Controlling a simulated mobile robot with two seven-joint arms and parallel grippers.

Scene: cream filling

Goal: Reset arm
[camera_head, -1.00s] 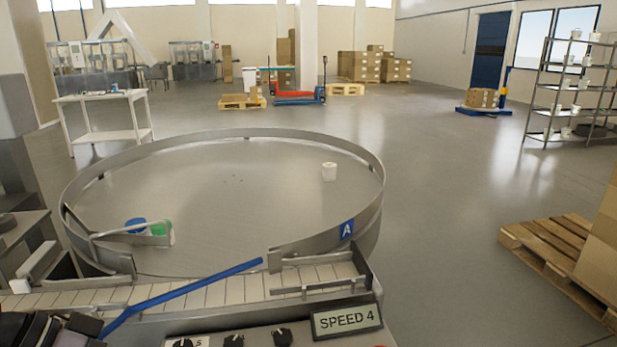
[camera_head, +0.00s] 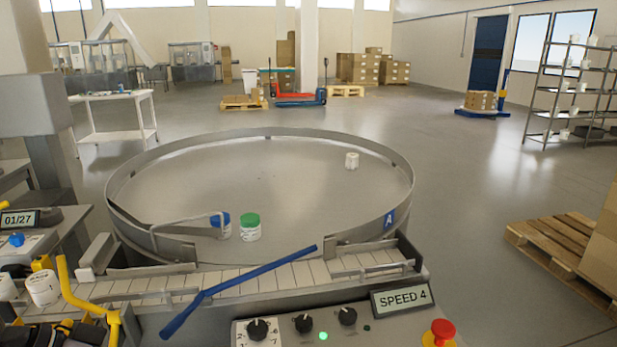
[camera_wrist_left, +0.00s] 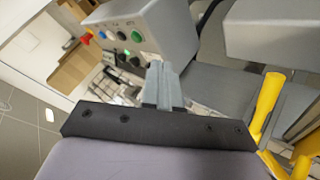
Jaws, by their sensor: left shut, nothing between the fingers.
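My left gripper (camera_wrist_left: 163,85) shows in the left wrist view, its two grey fingertips together with nothing between them. In the head view I cannot make out the left gripper for certain; dark parts sit at the lower left edge. My right gripper is in neither view.
A conveyor (camera_head: 260,283) with a blue guide bar (camera_head: 240,290) runs in front. A yellow rail (camera_head: 75,295) stands at left.

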